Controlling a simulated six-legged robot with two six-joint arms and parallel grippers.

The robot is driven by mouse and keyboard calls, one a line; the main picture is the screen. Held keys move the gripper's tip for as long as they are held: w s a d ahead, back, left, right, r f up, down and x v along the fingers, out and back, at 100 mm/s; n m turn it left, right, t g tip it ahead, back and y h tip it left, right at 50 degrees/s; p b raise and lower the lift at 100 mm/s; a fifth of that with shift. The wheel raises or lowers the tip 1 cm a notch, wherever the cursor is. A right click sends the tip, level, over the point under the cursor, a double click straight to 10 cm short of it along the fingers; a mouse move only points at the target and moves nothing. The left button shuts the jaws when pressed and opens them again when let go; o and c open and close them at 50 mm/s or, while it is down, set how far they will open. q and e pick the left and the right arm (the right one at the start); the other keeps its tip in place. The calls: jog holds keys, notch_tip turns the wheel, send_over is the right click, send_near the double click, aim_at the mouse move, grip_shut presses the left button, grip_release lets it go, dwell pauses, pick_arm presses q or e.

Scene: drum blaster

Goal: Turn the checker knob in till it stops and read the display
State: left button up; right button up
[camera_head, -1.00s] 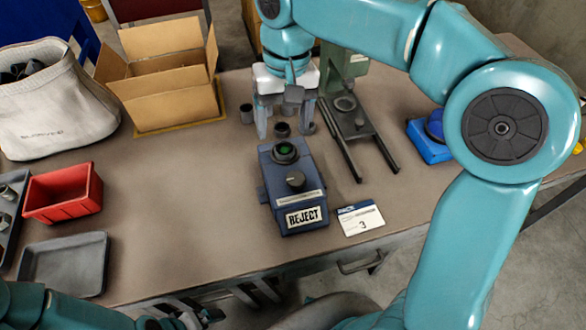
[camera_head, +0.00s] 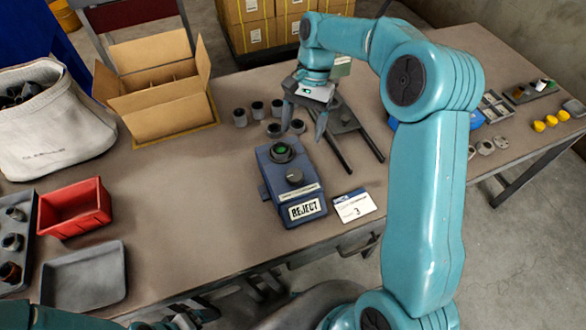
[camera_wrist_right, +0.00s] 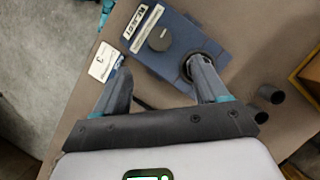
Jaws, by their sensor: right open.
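The checker (camera_head: 266,177) is a blue box on the bench with a dark knob (camera_head: 294,176) on its sloped top. Its display (camera_head: 304,209) at the front reads REJECT. A green spot shows in the round socket (camera_head: 281,148) at its back. My right gripper (camera_head: 303,124) is open and empty, pointing down behind the checker and apart from the knob. In the right wrist view the knob (camera_wrist_right: 160,39) lies beyond and between the two fingers (camera_wrist_right: 165,82), and one finger overlaps the socket.
A white card (camera_head: 354,206) marked 3 lies right of the checker. Several grey cups (camera_head: 240,117) stand behind it, and a dark stand (camera_head: 345,120) is to the right. A red bin (camera_head: 75,208), grey tray (camera_head: 84,276) and carton (camera_head: 165,100) are at left. Bench between is clear.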

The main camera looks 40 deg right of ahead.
aim_at(295, 174)
jog(key=x, duration=1.2)
jog(key=shift+s+d+f, duration=0.1)
jog(key=shift+d+f, duration=0.05)
jog(key=shift+f, duration=0.25)
